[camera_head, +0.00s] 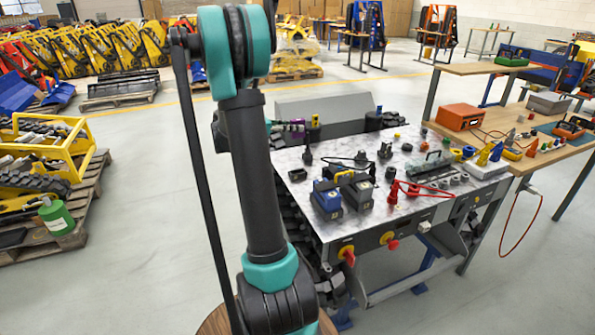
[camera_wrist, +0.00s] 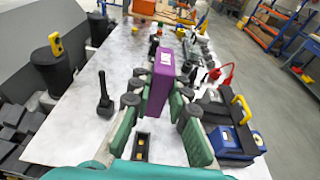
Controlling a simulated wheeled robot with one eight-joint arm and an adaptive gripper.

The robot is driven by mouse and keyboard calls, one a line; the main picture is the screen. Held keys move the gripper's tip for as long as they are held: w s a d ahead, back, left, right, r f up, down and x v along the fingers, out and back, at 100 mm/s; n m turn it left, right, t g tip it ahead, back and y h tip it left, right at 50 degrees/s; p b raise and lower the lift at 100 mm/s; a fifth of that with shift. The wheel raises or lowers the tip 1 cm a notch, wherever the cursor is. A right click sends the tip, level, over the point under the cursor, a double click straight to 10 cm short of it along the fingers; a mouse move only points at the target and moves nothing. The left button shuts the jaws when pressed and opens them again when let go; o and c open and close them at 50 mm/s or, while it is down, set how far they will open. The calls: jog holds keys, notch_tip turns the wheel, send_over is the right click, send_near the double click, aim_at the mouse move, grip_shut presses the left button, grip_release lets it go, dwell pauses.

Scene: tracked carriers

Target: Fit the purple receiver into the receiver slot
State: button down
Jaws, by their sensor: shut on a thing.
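The purple receiver (camera_wrist: 161,78) is an upright flat block with a small white label. My gripper (camera_wrist: 154,102) is shut on it, with one teal and dark finger at each side. It is above the light table top (camera_wrist: 90,120); the gap under it is hard to judge. A narrow black rectangular holder with yellow spots (camera_wrist: 141,147), which looks like the receiver slot, lies between my fingers, nearer the camera than the receiver.
A black upright peg (camera_wrist: 104,97) stands left of my gripper. A blue and black battery-like block (camera_wrist: 233,141) with a yellow handle stands close to the right finger. A black cylinder with a yellow tag (camera_wrist: 54,68) stands at the far left. Red cable (camera_head: 407,188) lies on the table.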

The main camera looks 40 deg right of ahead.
notch_tip(320, 180, down, 17)
jog(key=shift+r, duration=0.2)
dwell(0.3)
jog(key=shift+f, duration=0.1)
jog(key=c, duration=1.5)
grip_release()
jog(key=shift+o, duration=0.2)
